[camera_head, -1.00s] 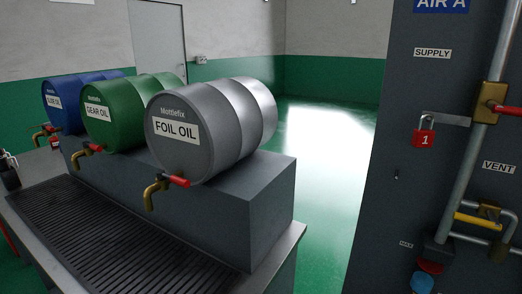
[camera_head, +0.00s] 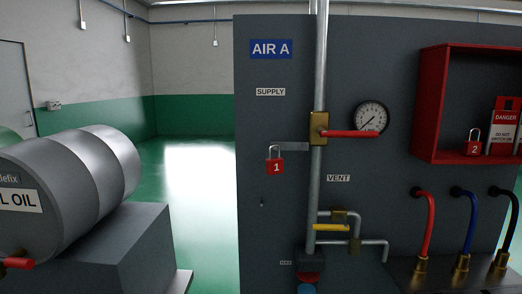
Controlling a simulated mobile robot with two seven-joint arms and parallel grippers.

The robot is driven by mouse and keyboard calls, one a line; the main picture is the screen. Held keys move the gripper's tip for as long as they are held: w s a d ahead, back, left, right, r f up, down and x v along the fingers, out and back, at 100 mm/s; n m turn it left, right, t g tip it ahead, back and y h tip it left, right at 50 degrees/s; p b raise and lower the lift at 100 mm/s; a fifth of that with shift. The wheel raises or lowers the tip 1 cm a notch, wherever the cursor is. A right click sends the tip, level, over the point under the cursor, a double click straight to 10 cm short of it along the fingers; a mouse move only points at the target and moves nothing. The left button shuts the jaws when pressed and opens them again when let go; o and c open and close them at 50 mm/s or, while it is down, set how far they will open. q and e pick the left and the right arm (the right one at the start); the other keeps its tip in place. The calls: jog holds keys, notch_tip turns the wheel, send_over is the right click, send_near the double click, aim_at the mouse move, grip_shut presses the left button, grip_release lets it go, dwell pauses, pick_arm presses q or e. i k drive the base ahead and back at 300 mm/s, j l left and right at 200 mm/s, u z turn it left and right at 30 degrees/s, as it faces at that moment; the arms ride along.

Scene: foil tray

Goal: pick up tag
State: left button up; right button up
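A white tag with a red "DANGER DO NOT SWITCH ON" header (camera_head: 503,121) stands in the red open box (camera_head: 428,107) at the right of the grey panel. Part of a second similar tag shows at the right picture edge, cut off. A red padlock marked 2 (camera_head: 474,147) sits in the box to the left of the tag. Neither of my grippers shows in the head view.
The grey AIR A panel (camera_head: 270,190) carries a red-handled supply valve (camera_head: 348,134), padlock 1 (camera_head: 275,166), a gauge (camera_head: 371,118) and a yellow vent handle (camera_head: 331,227). Red, blue and black hoses (camera_head: 467,230) stand below the box. A grey FOIL OIL drum (camera_head: 95,180) is at left.

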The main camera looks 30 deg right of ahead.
aim_at(504, 126)
jog(key=z, duration=2.4)
